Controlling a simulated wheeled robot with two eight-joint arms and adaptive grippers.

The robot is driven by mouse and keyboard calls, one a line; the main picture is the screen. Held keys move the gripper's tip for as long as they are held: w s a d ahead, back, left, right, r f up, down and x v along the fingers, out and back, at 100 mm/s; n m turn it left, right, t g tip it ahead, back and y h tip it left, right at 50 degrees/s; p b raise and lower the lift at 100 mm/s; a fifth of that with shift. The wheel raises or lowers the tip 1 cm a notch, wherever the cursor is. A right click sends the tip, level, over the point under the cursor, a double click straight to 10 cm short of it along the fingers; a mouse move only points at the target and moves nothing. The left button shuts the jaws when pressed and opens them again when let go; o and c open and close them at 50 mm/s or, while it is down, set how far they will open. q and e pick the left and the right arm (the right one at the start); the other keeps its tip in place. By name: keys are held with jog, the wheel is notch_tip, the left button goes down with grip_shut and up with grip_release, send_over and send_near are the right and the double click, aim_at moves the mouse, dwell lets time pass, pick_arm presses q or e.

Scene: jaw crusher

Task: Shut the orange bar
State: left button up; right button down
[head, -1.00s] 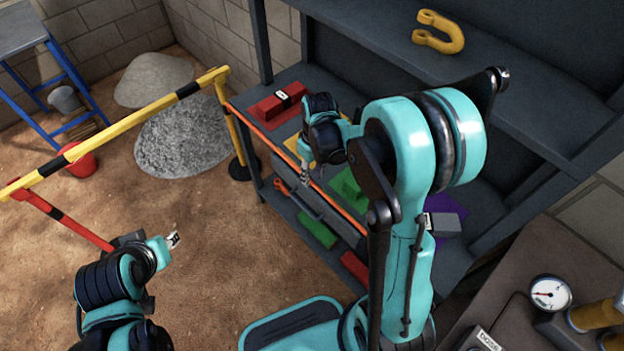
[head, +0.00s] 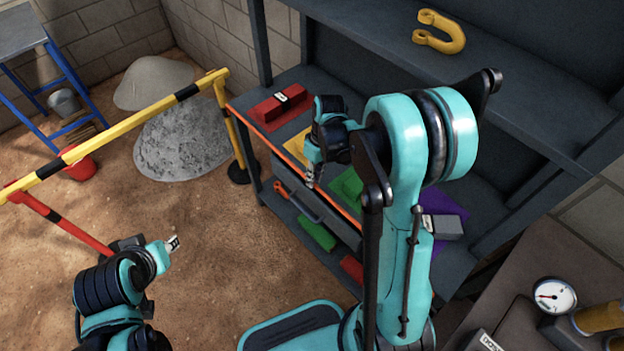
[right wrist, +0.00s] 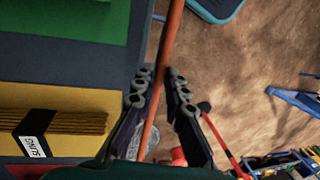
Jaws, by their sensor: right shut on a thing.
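The orange bar (head: 269,139) runs along the front edge of the shelf unit's middle board (head: 325,83), partly hidden by my right arm. In the right wrist view the bar (right wrist: 172,30) passes lengthwise between the fingers. My right gripper (head: 311,178) is at the bar, partway along it, with its fingers pointing down. In the right wrist view this gripper (right wrist: 160,80) is shut on the bar, one finger on each side. My left gripper (head: 174,243) is over the sandy floor at lower left, away from the bar. Its fingers are too small to judge.
A yellow-black barrier (head: 130,120) stands left of the shelf. A yellow shackle (head: 440,38) lies on the upper board. The floor between is clear.

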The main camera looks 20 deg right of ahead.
jog(key=shift+d, duration=0.1)
jog(key=c, duration=1.6)
grip_release()
jog(key=shift+r, duration=0.1)
jog(key=r, duration=0.4)
jog(key=d+r, duration=0.1)
jog(key=r, duration=0.2)
jog(key=w+d+r, duration=0.1)
jog(key=r, duration=0.3)
jog(key=shift+d+r, duration=0.25)
jog(key=shift+r, duration=0.05)
jog(key=shift+s+a, duration=0.1)
jog(key=s+a+m+t, duration=0.1)
jog(key=s+a+t, duration=0.1)
jog(key=s, duration=0.2)
jog(key=s+a+r+m+t+h, duration=0.1)
jog(key=s+a+t, duration=0.1)
jog(key=s+t, duration=0.1)
jog(key=s+a+r+m+t, duration=0.1)
jog(key=s+a+t, duration=0.1)
jog(key=s, duration=0.4)
jog(key=shift+a+r+m+t+h, duration=0.25)
jog(key=shift+a+m+t+h, duration=0.05)
jog(key=shift+a+m+h, duration=0.15)
